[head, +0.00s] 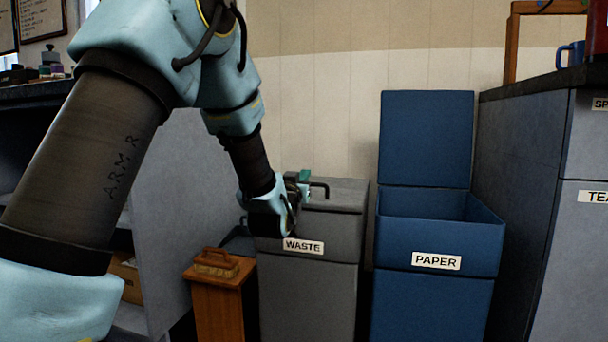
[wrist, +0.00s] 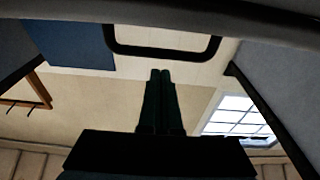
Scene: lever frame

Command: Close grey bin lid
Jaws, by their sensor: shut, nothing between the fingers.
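The grey bin (head: 308,300) carries a WASTE label on its front. Its grey lid (head: 345,193) looks flat and level on top in the head view. A dark loop handle (head: 320,186) stands on the lid; it also shows in the wrist view (wrist: 165,52), just beyond my fingertips. My gripper (head: 300,184) is over the left part of the lid, beside the handle, and hides part of the lid. In the wrist view my gripper (wrist: 161,72) has its two dark fingers together, with nothing between them. I cannot tell whether they touch the lid.
A blue PAPER bin (head: 436,230) with its lid (head: 426,140) raised stands to the right. A wooden stand (head: 219,305) with a brush (head: 216,262) is at the left. Grey cabinets flank both sides, and a wall is close behind the bins.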

